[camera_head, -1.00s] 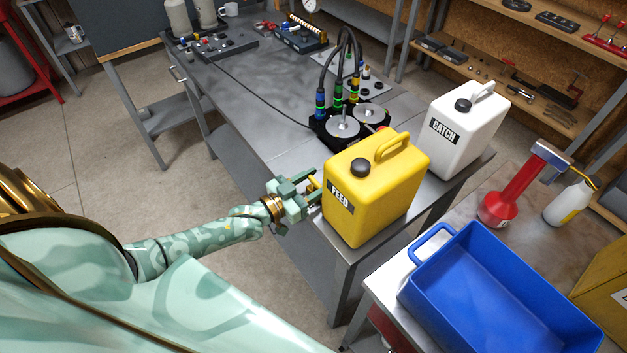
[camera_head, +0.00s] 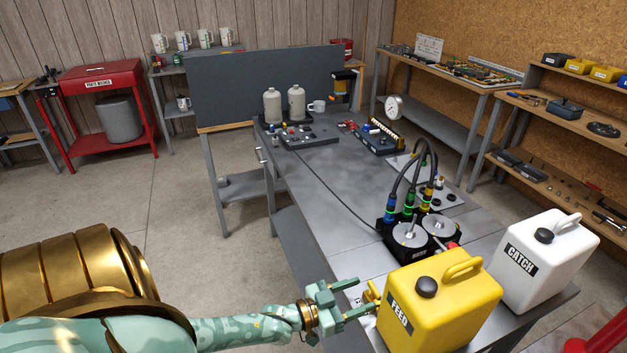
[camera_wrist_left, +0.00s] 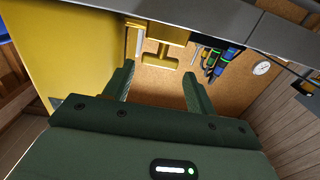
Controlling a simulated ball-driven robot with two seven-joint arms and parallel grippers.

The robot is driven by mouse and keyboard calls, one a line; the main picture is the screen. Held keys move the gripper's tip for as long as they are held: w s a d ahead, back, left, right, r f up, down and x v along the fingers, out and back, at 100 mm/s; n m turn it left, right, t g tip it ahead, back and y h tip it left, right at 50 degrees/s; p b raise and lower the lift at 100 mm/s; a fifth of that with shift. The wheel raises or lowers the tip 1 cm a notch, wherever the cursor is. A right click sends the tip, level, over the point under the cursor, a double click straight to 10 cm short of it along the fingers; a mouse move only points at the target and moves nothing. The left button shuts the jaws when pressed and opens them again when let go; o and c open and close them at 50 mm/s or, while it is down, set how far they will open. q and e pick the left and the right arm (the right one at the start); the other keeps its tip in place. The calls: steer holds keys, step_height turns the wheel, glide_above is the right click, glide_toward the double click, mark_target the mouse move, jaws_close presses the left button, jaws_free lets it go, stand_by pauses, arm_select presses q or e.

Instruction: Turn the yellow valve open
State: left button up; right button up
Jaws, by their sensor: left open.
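The yellow valve (camera_head: 373,291) sticks out from the left side of the yellow FEED jug (camera_head: 440,300), low near the bench edge. In the left wrist view its T-shaped handle (camera_wrist_left: 165,60) shows between and just beyond the fingertips. My left gripper (camera_head: 355,298) is open, with its fingers pointing at the valve. In the left wrist view the two fingers (camera_wrist_left: 159,78) stand apart with nothing held between them. I cannot tell whether a finger touches the handle. My right gripper is in neither view.
The white CATCH jug (camera_head: 548,260) stands right of the FEED jug. Behind them is a black pump unit (camera_head: 396,245) with hoses and round metal discs. The grey bench (camera_head: 330,185) has clear room in its middle. Floor lies open left of the bench.

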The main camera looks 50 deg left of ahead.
arm_select(q)
steer(key=v, duration=1.1)
steer(key=shift+s, duration=0.4)
steer(key=shift+a, duration=0.1)
steer(key=s+a+f+g+y+b, duration=0.1)
steer(key=s+a+f+g+y, duration=0.15)
steer(key=s+f, duration=0.45)
steer(key=s+a+f+g+y, duration=0.2)
steer(key=s+f+g, duration=0.15)
steer(key=f, duration=0.75)
steer(key=s+a+f+g+y+b, duration=0.1)
steer(key=s+a+f+g+y, duration=0.25)
steer(key=f, duration=0.55)
steer(key=s+d+f+g+b, duration=0.1)
steer(key=s+d+f+g, duration=0.4)
steer(key=s+f, duration=0.5)
steer(key=s+d+f+b, duration=0.1)
steer(key=s+d, duration=0.2)
steer(key=d, duration=0.2)
steer(key=s+d+f+g+h+b, duration=0.1)
steer(key=s+d+f, duration=0.1)
steer(key=d, duration=0.4)
steer(key=shift+s+n, duration=0.3)
steer(key=shift+s, duration=0.15)
